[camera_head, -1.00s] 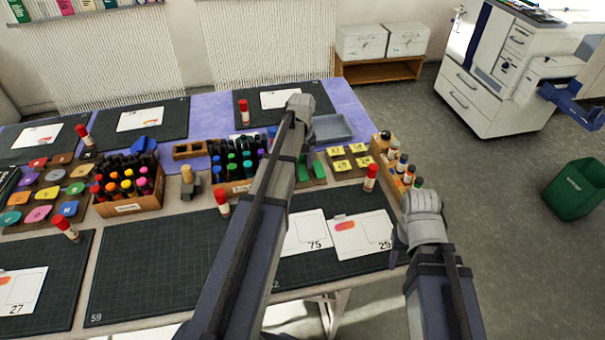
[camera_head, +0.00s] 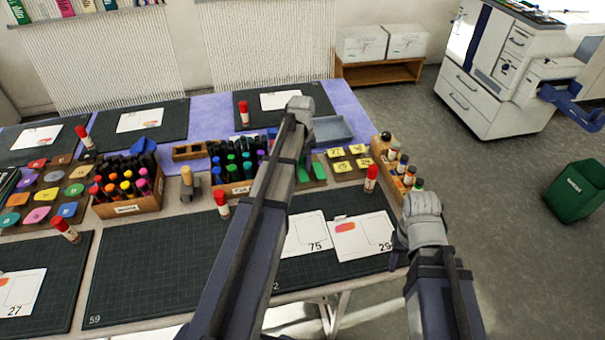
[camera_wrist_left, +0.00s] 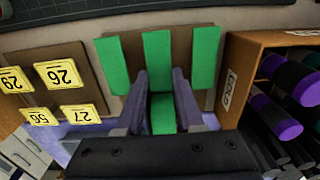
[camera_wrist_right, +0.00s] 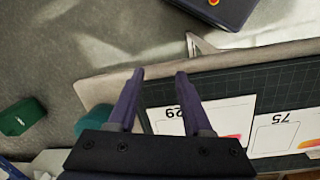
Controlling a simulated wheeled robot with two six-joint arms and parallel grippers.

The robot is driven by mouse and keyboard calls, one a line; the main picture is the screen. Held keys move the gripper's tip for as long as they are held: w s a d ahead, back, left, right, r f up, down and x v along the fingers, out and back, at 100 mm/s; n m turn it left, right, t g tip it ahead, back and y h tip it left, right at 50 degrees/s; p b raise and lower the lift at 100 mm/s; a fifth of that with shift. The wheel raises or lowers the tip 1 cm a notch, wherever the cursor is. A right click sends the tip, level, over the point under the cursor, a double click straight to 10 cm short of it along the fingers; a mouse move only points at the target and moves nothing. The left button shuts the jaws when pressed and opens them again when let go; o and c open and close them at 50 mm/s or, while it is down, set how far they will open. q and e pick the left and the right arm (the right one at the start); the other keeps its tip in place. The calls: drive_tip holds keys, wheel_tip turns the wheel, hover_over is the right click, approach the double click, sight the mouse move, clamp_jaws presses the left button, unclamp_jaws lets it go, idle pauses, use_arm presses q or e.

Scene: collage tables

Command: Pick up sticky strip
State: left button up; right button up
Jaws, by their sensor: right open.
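Several green sticky strips lie side by side on a brown board (camera_wrist_left: 128,82) in the left wrist view: a left strip (camera_wrist_left: 112,65), a middle strip (camera_wrist_left: 157,52) and a right strip (camera_wrist_left: 206,60). My left gripper (camera_wrist_left: 160,73) is open, with its fingers on either side of the middle strip's line. Green also shows between the fingers nearer the palm. I cannot tell whether the fingers touch a strip. My right gripper (camera_wrist_right: 160,74) is open and empty near the table's front right edge.
Yellow number cards (camera_wrist_left: 57,73) lie left of the strips in the left wrist view. A wooden marker box (camera_wrist_left: 238,75) stands close on the right. Glue sticks (camera_head: 371,178), white cards (camera_head: 360,238) and a bottle rack (camera_head: 383,162) are near my right arm.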

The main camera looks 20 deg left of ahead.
use_arm(q)
drive_tip(key=shift+c, duration=0.5)
